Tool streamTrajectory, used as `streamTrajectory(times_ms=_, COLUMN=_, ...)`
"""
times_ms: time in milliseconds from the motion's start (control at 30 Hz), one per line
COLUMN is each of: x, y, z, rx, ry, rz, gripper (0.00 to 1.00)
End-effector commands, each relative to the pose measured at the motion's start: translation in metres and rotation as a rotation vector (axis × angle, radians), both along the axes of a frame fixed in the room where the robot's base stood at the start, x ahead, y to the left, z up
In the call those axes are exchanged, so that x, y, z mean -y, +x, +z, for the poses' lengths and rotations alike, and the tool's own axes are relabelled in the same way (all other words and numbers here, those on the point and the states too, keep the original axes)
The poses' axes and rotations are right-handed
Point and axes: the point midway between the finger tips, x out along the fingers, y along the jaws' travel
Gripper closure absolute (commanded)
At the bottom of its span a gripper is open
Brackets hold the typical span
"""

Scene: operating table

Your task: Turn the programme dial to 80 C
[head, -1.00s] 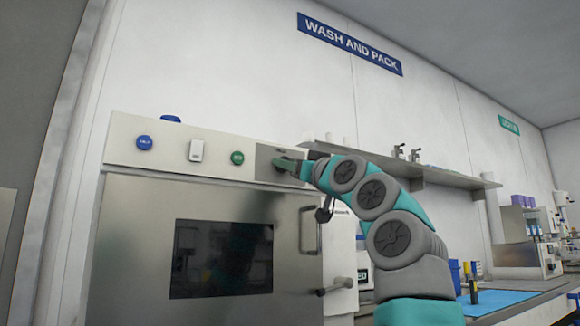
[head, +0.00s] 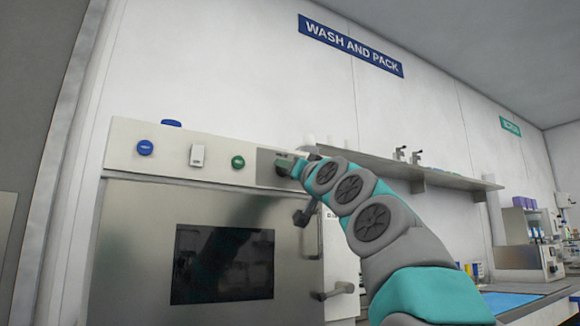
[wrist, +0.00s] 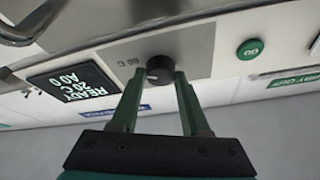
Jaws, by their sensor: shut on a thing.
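The programme dial (wrist: 159,67) is a small dark round knob on the metal control plate (wrist: 185,45) in the wrist view. My gripper (wrist: 159,76) has its two green fingers on either side of the dial, shut on it. A printed "C" temperature label sits beside the dial; its first digit is hard to read, and the dial's pointer cannot be made out. A dark display (wrist: 75,88) with upside-down text, seemingly "READY 20 C", is to its left. In the head view my gripper (head: 287,167) reaches the plate at the machine's upper right and hides the dial.
A green button (head: 238,162), a white switch (head: 197,155) and a blue button (head: 145,147) line the panel. Below is the steel door (head: 130,240) with a dark window and handle. A wall shelf (head: 440,180) runs behind my arm.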

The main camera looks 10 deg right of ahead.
Motion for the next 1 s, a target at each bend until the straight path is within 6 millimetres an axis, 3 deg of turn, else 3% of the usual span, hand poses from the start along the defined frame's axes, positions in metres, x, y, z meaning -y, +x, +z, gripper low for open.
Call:
streamTrajectory(times_ms=333, x=0.0003, y=-0.0004, z=0.0, rx=-0.001, ry=0.007, rz=0.001, gripper=1.0)
streamTrajectory(times_ms=367, x=0.0003, y=-0.0005, z=0.0, rx=-0.001, ry=0.007, rz=0.001, gripper=0.52)
streamTrajectory(times_ms=600, x=0.0, y=-0.0003, z=-0.0002, rx=-0.002, ry=0.006, rz=0.001, gripper=0.25)
streamTrajectory(times_ms=1000, x=0.0008, y=-0.0052, z=-0.0034, rx=-0.003, ry=0.006, rz=0.001, gripper=0.24)
